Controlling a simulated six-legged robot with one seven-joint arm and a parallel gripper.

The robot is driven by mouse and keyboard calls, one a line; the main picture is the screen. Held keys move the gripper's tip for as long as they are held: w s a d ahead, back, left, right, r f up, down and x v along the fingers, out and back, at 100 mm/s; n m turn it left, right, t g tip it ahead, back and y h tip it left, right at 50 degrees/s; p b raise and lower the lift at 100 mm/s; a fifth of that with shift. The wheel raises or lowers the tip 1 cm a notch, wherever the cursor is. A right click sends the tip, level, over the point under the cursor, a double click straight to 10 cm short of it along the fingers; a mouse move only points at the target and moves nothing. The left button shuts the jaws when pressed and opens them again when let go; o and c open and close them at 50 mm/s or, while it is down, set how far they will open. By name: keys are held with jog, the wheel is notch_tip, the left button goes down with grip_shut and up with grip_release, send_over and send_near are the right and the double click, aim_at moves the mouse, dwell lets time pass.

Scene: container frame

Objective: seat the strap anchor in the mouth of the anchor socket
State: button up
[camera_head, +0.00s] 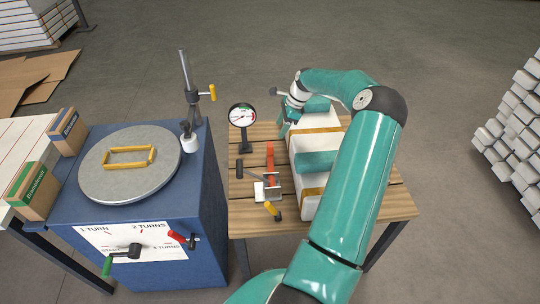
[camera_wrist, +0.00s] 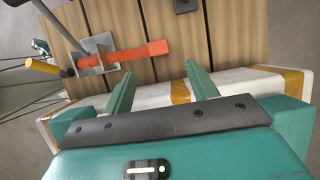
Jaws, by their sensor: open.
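My gripper (camera_wrist: 160,78) is open in the wrist view, its two teal fingers apart with nothing between them. The fingers point over the slatted table beside the white box. In the head view my gripper is partly hidden at the table's far side. A flat orange piece (camera_wrist: 143,51), which may be the strap anchor, lies with one end at a grey metal bracket (camera_wrist: 92,62). The bracket may be the anchor socket; I cannot tell its mouth. The orange piece (camera_head: 270,157) and bracket (camera_head: 268,190) also show in the head view, apart from my gripper.
A white box (camera_head: 308,190) with tan and teal bands takes up the table's middle. A blue cabinet (camera_head: 212,225) with a round turntable (camera_head: 98,180) stands further left.

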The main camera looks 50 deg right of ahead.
aim_at(271, 144)
jog(key=x, duration=1.3)
jog(key=shift+f, duration=0.2)
jog(key=c, duration=1.2)
